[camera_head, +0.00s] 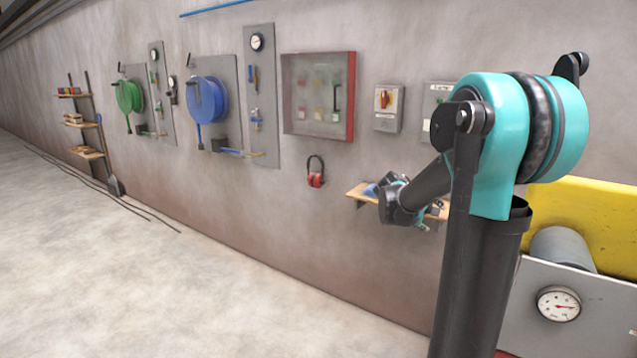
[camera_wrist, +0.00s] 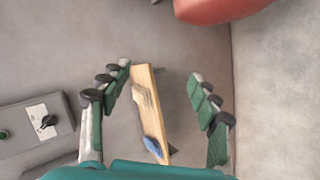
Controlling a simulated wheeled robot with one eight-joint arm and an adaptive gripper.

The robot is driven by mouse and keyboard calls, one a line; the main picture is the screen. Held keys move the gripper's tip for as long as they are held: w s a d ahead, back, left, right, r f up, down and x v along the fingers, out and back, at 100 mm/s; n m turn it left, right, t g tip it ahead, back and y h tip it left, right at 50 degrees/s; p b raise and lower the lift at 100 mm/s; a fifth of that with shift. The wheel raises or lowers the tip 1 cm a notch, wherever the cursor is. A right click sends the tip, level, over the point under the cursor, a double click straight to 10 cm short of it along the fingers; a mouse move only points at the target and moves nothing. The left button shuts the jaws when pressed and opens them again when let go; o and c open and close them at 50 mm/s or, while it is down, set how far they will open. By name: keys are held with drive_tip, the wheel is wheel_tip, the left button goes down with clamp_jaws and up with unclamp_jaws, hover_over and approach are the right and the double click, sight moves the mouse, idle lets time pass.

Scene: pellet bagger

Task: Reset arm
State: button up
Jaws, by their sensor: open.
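My gripper (camera_wrist: 160,72) is open, its green and grey fingers spread wide in the wrist view with nothing held between them. Beyond the fingers is a narrow wooden wall shelf (camera_wrist: 146,78). On the shelf lie a beige item (camera_wrist: 145,97) and a blue item (camera_wrist: 153,146). In the head view my arm reaches out toward the wall, and its far end covers much of this shelf (camera_head: 357,190). The gripper there is small and partly hidden by my own arm, so its exact gap to the shelf cannot be told.
Red ear muffs (camera_head: 315,172) hang left of the shelf. A red-edged case (camera_head: 318,97) and a switch box (camera_head: 388,108) are above. A yellow panel (camera_head: 585,220) and a gauge (camera_head: 559,304) stand at right. The floor (camera_head: 150,270) at left is largely clear.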

drive_tip(key=s+a+f+m+y, duration=0.1)
drive_tip(key=s+a+f+y, duration=0.2)
drive_tip(key=s, duration=0.7)
drive_tip(key=s+a+f+m+g+y, duration=0.1)
drive_tip(key=s+a+f+m+y, duration=0.1)
drive_tip(key=s+a+f, duration=0.6)
drive_tip(key=s+a+f+m+g+y, duration=0.1)
drive_tip(key=s+a+f+y, duration=0.3)
drive_tip(key=s+f, duration=0.3)
drive_tip(key=s+a, duration=0.1)
drive_tip(key=s, duration=0.4)
drive_tip(key=shift+a+f+m, duration=0.15)
drive_tip(key=shift+a+m, duration=0.25)
